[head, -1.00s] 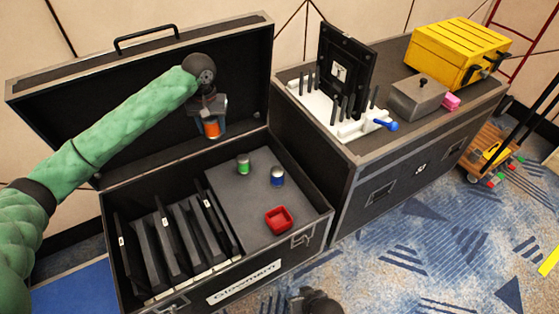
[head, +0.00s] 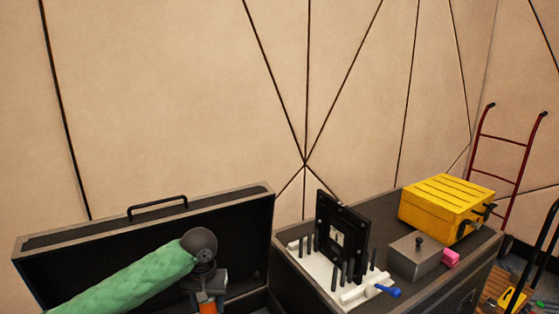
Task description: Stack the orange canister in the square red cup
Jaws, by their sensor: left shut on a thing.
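My left gripper (head: 207,298) is low in the head view, in front of the open lid of the black case. It is shut on the orange canister (head: 208,308), of which only a small orange part shows at the bottom edge. The red cup is out of view below the frame. My right gripper is not in view.
The case's raised lid (head: 100,235) stands behind my left arm. To the right, a second case bears a black panel (head: 341,236) on a white base with black pegs, a blue-handled tool (head: 387,291), a grey box (head: 414,256) and a yellow box (head: 445,207).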

